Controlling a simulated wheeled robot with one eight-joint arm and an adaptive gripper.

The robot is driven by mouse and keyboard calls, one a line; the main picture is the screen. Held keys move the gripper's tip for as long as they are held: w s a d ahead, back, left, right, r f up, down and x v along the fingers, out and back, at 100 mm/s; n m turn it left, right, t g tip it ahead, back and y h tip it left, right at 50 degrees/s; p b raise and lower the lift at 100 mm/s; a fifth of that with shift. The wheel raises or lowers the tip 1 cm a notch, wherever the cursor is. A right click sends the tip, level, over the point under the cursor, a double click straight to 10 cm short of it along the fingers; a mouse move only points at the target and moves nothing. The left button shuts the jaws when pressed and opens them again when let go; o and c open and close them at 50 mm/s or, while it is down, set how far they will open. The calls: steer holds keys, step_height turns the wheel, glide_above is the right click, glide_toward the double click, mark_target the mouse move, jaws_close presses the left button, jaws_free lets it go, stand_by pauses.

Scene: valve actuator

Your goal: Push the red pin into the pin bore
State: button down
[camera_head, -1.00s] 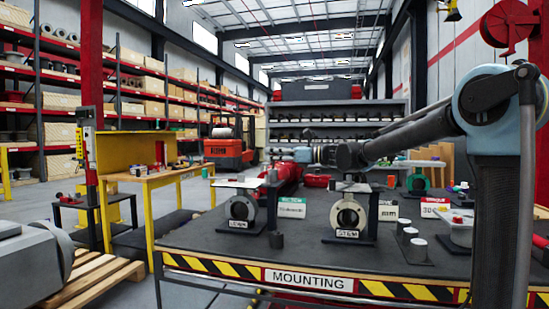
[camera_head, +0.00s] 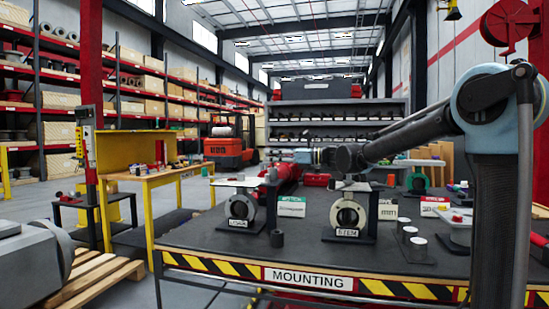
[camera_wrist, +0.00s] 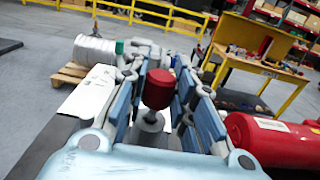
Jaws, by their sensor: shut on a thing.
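The red pin, with a rounded red head (camera_wrist: 158,90), shows in the wrist view between the fingers of my gripper (camera_wrist: 160,78). The blue-grey fingers stand on both sides of it and are shut on it. A grey round part (camera_wrist: 149,121) shows just below the red head; I cannot tell whether it belongs to the pin. In the head view my arm reaches left over the black table (camera_head: 330,255), above two valve bodies, one at the left (camera_head: 240,208) and one at the right (camera_head: 348,217). The pin bore cannot be made out in either view.
A large red cylinder (camera_wrist: 270,138) lies close to the right of my gripper in the wrist view. A white plate (camera_wrist: 92,95) is at its left. Short grey cylinders (camera_head: 418,247) stand at the table's right. A yellow workbench (camera_head: 165,178) stands beyond the table's left side.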

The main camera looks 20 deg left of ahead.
steer(key=shift+f, duration=0.7)
steer(key=shift+s+d+f, duration=0.15)
steer(key=shift+s+f, duration=0.2)
steer(key=shift+f, duration=0.1)
stand_by(0.3)
steer(key=c, duration=1.3)
jaws_free()
steer(key=shift+d, duration=0.15)
steer(key=shift+w+d+r, duration=0.1)
steer(key=shift+w+d, duration=0.2)
steer(key=shift+d, duration=0.95)
steer(key=shift+w+d+r, duration=0.15)
steer(key=shift+w+d, duration=0.15)
steer(key=shift+d, duration=0.9)
steer(key=shift+w+d+r, duration=0.1)
steer(key=shift+w+d, duration=0.2)
steer(key=shift+d, duration=0.95)
